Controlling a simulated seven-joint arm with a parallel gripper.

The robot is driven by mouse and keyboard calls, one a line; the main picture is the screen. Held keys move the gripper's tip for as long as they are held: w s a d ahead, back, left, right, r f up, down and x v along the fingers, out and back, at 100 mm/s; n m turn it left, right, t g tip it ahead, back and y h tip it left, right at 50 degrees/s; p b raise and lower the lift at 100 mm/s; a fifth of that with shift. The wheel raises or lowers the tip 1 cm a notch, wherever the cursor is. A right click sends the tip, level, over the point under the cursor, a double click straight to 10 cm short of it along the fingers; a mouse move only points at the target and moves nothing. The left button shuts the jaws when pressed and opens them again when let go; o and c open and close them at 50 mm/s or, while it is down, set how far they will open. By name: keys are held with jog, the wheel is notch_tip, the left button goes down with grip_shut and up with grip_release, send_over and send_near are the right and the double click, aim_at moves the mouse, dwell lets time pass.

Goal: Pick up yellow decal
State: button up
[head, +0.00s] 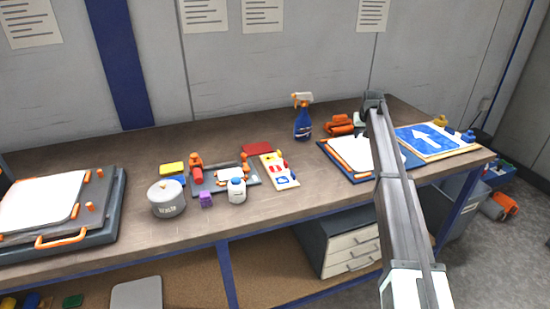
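I cannot tell whether the yellow piece is a decal or a pad. A pale sheet (279,171) with yellow, red and blue sign pictures lies near the bench middle. My arm rises from the lower right. Its far end, with my gripper (366,112), is over the right part of the bench, well away from the yellow piece. The fingers are too small and hidden to read.
A blue spray bottle (303,118) stands at the back. A white bottle (236,190), purple block (206,199) and red-handled tool (196,170) crowd the middle. A blue arrow sign (427,138) lies right, a large framed board (60,205) left. Bare bench lies behind the yellow piece.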

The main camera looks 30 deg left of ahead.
jog(key=s+a+r+n+g, duration=0.15)
jog(key=s+a, duration=0.25)
jog(key=a, duration=0.4)
jog(key=s+a+r+n+g, duration=0.1)
jog(key=s+a+r, duration=0.15)
jog(key=a, duration=0.65)
notch_tip(320, 180, up, 4)
jog(key=n+g+h, duration=0.1)
jog(key=n+g, duration=0.1)
jog(key=g, duration=0.1)
send_over(272, 156)
jog(key=w+d, duration=0.2)
jog(key=d, duration=0.1)
jog(key=f, duration=0.8)
jog(key=shift+s+a, duration=0.2)
jog(key=shift+s+f, duration=0.15)
jog(key=shift+f, duration=1.2)
jog(key=shift+s+f, duration=0.15)
jog(key=shift+f, duration=1.15)
jog(key=shift+c, duration=0.2)
grip_shut()
